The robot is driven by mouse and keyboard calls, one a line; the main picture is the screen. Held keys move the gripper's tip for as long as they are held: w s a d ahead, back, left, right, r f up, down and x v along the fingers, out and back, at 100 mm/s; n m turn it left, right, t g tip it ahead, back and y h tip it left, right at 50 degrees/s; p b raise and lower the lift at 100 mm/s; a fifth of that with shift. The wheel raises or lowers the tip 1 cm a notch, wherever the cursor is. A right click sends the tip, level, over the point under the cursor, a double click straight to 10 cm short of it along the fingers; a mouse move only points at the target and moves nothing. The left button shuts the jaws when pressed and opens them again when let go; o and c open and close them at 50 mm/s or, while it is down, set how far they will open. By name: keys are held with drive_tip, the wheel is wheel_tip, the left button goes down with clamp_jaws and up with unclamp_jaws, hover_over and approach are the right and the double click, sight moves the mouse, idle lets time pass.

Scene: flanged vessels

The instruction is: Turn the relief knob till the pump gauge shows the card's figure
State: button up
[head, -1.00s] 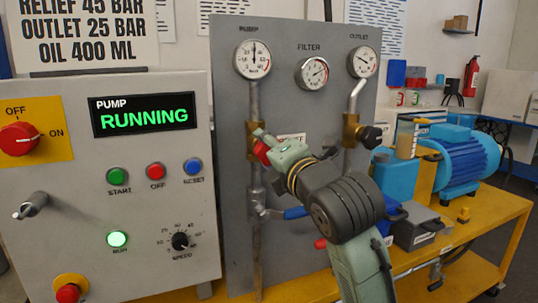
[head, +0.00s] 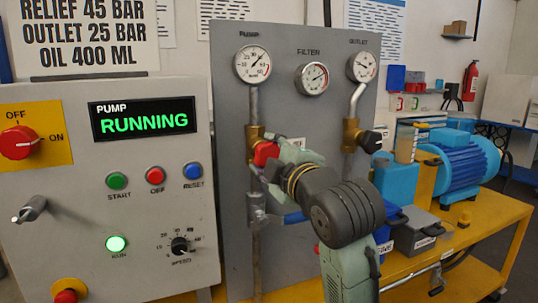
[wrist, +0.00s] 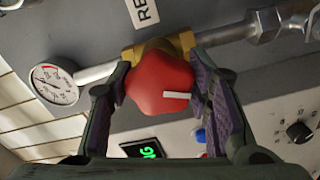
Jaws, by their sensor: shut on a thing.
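The card (head: 84,35) reads RELIEF 45 BAR, OUTLET 25 BAR, OIL 400 ML. The pump gauge (head: 253,64) is on the grey panel at upper left; its needle points up and to the right, past the top of the dial. The exact figure is too small to read surely. The red relief knob (head: 264,154) sits on a brass valve below that gauge. My gripper (head: 272,160) is shut on it. In the wrist view the knob (wrist: 158,82) sits between both fingers, its white mark pointing right.
The pump display (head: 143,114) says RUNNING. The filter gauge (head: 312,78) and outlet gauge (head: 363,67) are to the right. A blue lever (head: 294,217) is just below my gripper. A black knob (head: 371,141) is on the outlet pipe, and a blue motor (head: 465,165) stands at right.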

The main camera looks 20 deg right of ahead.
drive_tip(key=shift+m, duration=0.3)
drive_tip(key=o, duration=1.1)
drive_tip(key=shift+o, duration=0.2)
drive_tip(key=s, duration=1.2)
drive_tip(key=shift+d, duration=0.2)
